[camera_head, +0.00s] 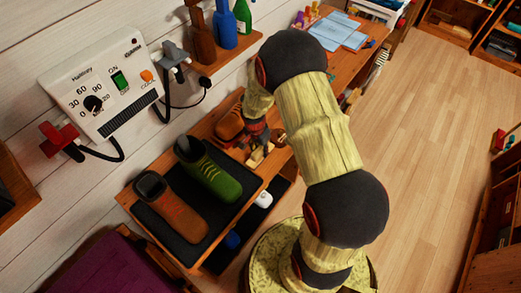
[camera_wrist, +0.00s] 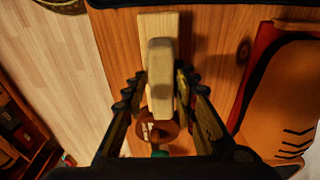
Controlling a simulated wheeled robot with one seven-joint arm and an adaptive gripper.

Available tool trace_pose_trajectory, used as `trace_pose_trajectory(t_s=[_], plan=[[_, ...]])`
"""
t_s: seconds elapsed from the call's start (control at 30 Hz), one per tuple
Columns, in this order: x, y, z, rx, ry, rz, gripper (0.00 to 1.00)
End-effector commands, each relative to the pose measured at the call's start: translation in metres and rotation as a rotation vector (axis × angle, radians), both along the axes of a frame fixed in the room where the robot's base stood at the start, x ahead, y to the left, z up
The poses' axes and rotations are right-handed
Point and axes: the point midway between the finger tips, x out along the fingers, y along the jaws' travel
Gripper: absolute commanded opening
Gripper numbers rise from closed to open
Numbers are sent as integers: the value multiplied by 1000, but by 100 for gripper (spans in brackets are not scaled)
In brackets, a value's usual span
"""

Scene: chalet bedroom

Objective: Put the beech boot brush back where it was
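The beech boot brush (camera_wrist: 160,62) is a pale wooden block between the fingers of my gripper (camera_wrist: 162,80) in the wrist view. A flat pale wooden piece (camera_wrist: 156,22) shows beneath and beyond it; I cannot tell whether it is part of the brush. The fingers lie close along both sides of the block; I cannot tell whether they press on it. In the head view my gripper (camera_head: 256,133) is low over the wooden bench (camera_head: 205,128), beside pale wood pieces (camera_head: 258,156), and partly hides this area.
A brown shoe (camera_head: 229,125) lies left of my gripper. A round brown object (camera_wrist: 160,132) shows below the block. The floor (camera_head: 440,130) at right is clear.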

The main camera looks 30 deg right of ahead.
Motion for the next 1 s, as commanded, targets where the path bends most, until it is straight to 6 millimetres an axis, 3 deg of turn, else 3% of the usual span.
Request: trace_pose_trajectory(t_s=[0.13,0.53,1.0], plan=[[0,0,0,0,0,0,39],[0,0,5,0,0,0,39],[-2,11,95,0,-2,0,39]])
